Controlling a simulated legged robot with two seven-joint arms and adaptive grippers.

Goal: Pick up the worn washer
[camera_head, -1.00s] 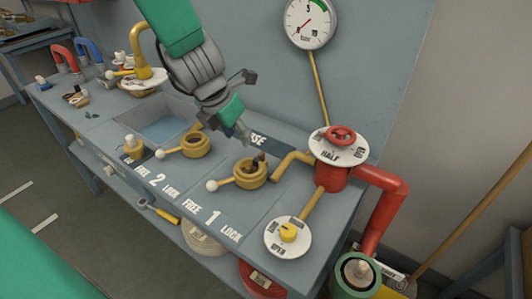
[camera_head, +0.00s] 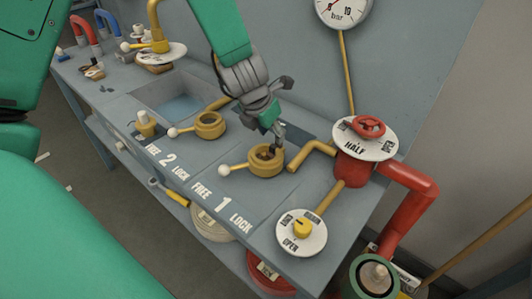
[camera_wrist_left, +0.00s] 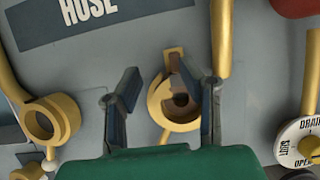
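The worn washer cannot be made out for certain; a dark brown piece (camera_wrist_left: 181,98) lies inside the yellow ring socket (camera_wrist_left: 160,113) by label 1. In the head view this socket (camera_head: 261,170) has a brown, shadowed inside. My left gripper (camera_head: 279,146) is just above the socket's far right rim. In the wrist view my left gripper (camera_wrist_left: 166,98) has its fingers apart with nothing clearly held between them. Its right finger overlaps the socket's right side and hides part of it. Whether it touches anything is unclear. My right gripper is not in view.
A second yellow socket (camera_head: 209,125) is to the left, near a sink (camera_head: 178,98). A yellow pipe (camera_head: 306,153), red valve wheel (camera_head: 368,126) and round yellow-knob dial (camera_head: 302,231) stand to the right. The bench front by the labels is clear.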

